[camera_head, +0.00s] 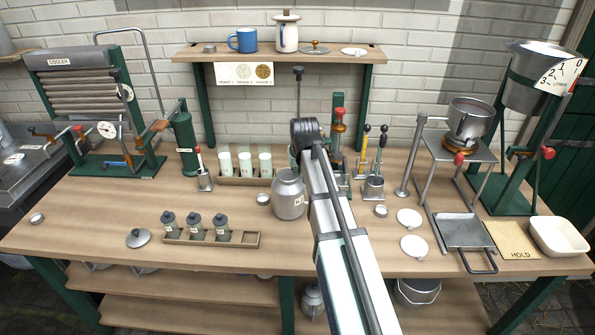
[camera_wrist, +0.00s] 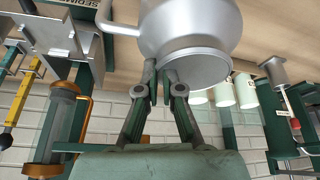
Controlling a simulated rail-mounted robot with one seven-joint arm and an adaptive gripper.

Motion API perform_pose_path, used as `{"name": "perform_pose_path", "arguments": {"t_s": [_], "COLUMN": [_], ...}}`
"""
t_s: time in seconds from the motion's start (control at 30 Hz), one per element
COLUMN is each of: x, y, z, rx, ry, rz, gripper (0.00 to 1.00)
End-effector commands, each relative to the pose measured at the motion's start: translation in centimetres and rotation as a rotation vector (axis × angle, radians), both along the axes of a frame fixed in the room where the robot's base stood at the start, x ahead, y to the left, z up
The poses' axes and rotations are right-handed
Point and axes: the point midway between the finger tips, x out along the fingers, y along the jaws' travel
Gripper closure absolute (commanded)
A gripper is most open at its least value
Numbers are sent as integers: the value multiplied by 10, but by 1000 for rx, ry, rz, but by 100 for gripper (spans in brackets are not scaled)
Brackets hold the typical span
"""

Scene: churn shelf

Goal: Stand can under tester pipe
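The grey metal can (camera_head: 289,196) is left of my arm near the middle of the bench. In the wrist view, which is upside down, the can (camera_wrist: 195,22) fills the upper middle. My gripper (camera_wrist: 161,78) has its fingertips close together at the can's neck and looks shut on its edge. The exact contact is hidden. In the head view my arm hides the gripper. A tester (camera_head: 338,122) with a green post and an orange-red top stands behind my arm. In the wrist view its clear column (camera_wrist: 48,130) is at left, beside a plate labelled SEDIMENT (camera_wrist: 86,4). Its outlet is hidden.
White cups (camera_head: 245,164) stand in a rack behind the can. A rack of small grey jars (camera_head: 193,229) is in front left.

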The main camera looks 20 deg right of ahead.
Motion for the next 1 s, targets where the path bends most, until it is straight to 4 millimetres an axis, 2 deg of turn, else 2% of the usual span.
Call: {"name": "perform_pose_path", "arguments": {"t_s": [0.03, 0.1, 0.13, 0.43, 0.63, 0.77, 1.0], "x": [1, 0, 0, 0, -4, -11, -26], "y": [0, 0, 0, 0, 0, 1, 2], "z": [0, -1, -1, 0, 10, 26, 66], "rx": [0, 0, 0, 0, 0, 0, 0], "ry": [-3, 0, 0, 0, 0, -2, -3], "rz": [-1, 0, 0, 0, 0, 0, 0], "gripper": [100, 70, 69, 69, 69, 69, 69]}}
